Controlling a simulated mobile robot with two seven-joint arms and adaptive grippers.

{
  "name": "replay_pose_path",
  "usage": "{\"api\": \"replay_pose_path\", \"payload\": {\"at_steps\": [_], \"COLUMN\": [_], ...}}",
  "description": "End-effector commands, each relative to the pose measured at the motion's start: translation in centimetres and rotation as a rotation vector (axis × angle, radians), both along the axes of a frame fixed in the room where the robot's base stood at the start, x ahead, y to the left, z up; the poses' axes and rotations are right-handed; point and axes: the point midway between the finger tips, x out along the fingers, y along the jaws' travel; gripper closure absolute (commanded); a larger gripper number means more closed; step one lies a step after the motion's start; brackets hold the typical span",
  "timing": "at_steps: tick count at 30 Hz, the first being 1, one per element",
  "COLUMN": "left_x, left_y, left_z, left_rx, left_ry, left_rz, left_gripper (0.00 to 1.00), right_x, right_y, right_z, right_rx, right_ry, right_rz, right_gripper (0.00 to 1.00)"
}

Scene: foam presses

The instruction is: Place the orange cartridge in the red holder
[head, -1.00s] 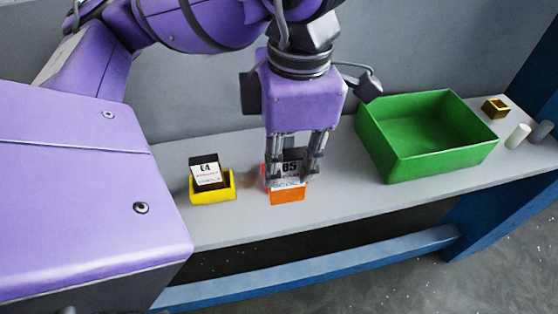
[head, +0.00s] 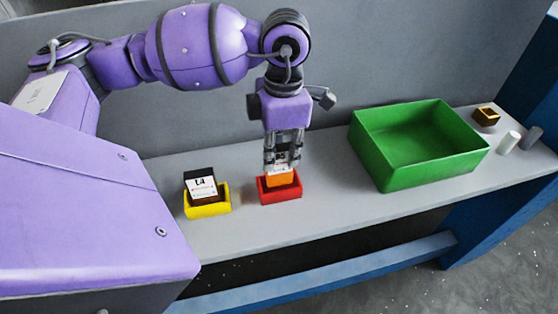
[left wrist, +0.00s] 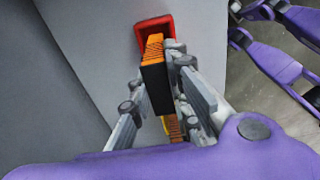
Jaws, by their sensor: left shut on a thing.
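The orange cartridge (head: 280,179), with a white label, is between the fingers of my left gripper (head: 281,164), which is shut on it. The red holder (head: 280,196) sits on the grey shelf right below. The cartridge's lower end is at the holder's opening; I cannot tell how far inside it is. In the left wrist view, the cartridge (left wrist: 155,47) overlaps the red holder (left wrist: 168,22), with a black part nearer the fingers. The fingers hide part of the label.
A yellow holder (head: 208,210) with a dark, labelled cartridge (head: 201,186) stands to the left. A large green bin (head: 375,162) stands to the right. Shelf between red holder and bin is clear.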

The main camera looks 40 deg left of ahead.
Motion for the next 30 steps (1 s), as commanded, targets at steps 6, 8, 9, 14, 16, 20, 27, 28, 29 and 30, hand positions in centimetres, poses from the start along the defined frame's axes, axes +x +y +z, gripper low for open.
{"api": "replay_pose_path", "payload": {"at_steps": [6, 8, 9, 14, 16, 20, 27, 28, 29, 30], "left_x": [0.0, 0.0, 0.0, 0.0, 0.0, 0.0, 0.0, 0.0, 0.0, 0.0], "left_y": [0.0, 0.0, 0.0, 0.0, 0.0, 0.0, 0.0, 0.0, 0.0, 0.0], "left_z": [-3.0, -3.1, -3.1, -3.1, -3.4, -3.5, -3.4, -3.4, -3.4, -3.4], "left_rx": [0.000, 0.000, 0.000, 0.001, 0.001, 0.001, 0.001, 0.001, 0.001, 0.001], "left_ry": [0.003, 0.000, 0.000, 0.001, 0.002, 0.001, 0.001, 0.001, 0.001, 0.001], "left_rz": [0.000, 0.000, 0.000, 0.000, 0.000, 0.001, 0.001, 0.001, 0.001, 0.001], "left_gripper": [1.00, 1.00, 1.00, 1.00, 1.00, 0.74, 0.65, 0.65, 0.65, 0.65], "right_x": [0.1, 0.1, 0.1, 0.0, -0.1, -0.1, 0.0, 0.0, 0.0, 0.0], "right_y": [0.0, 0.1, 0.1, 0.1, 0.1, 0.1, 0.1, 0.1, 0.1, 0.1], "right_z": [0.0, 0.0, 0.0, 0.0, -0.2, -0.3, -0.2, -0.2, -0.2, -0.1], "right_rx": [0.001, 0.001, 0.001, 0.001, 0.001, 0.001, 0.002, 0.002, 0.002, 0.002], "right_ry": [-0.001, 0.000, 0.000, 0.001, 0.004, 0.004, 0.001, 0.001, 0.000, 0.000], "right_rz": [0.001, 0.001, 0.001, 0.001, 0.001, 0.001, -0.002, -0.002, -0.002, -0.002], "right_gripper": [0.60, 0.60, 0.60, 0.60, 0.60, 0.60, 0.60, 0.60, 0.60, 0.60]}}
